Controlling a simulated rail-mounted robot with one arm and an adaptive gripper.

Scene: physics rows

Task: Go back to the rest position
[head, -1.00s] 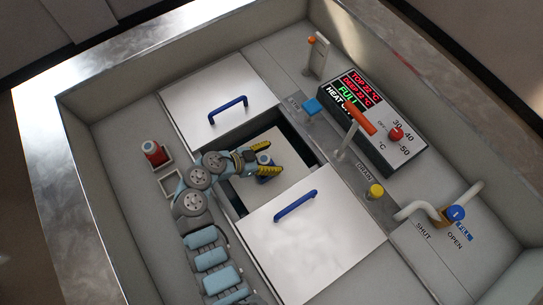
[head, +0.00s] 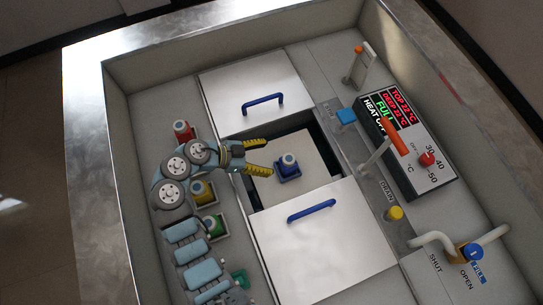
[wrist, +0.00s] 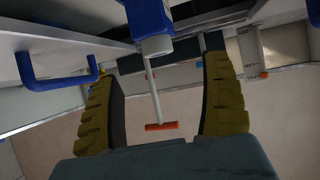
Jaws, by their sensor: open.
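My gripper (head: 268,157) is open and empty, with yellow fingers spread one above the other in the head view. A gap shows between the fingertips and the jar there. In the wrist view the spread fingers (wrist: 160,80) have nothing held between them, and a blue piece (wrist: 150,18), likely the jar or its holder, shows at the top.
Lids with blue handles lie above (head: 263,104) and below (head: 312,211) the opening. Red (head: 183,131), yellow (head: 202,191) and green (head: 214,225) jars stand near my arm. Right are an orange-handled lever (head: 397,137), a control box (head: 425,175) and a valve pipe (head: 440,240).

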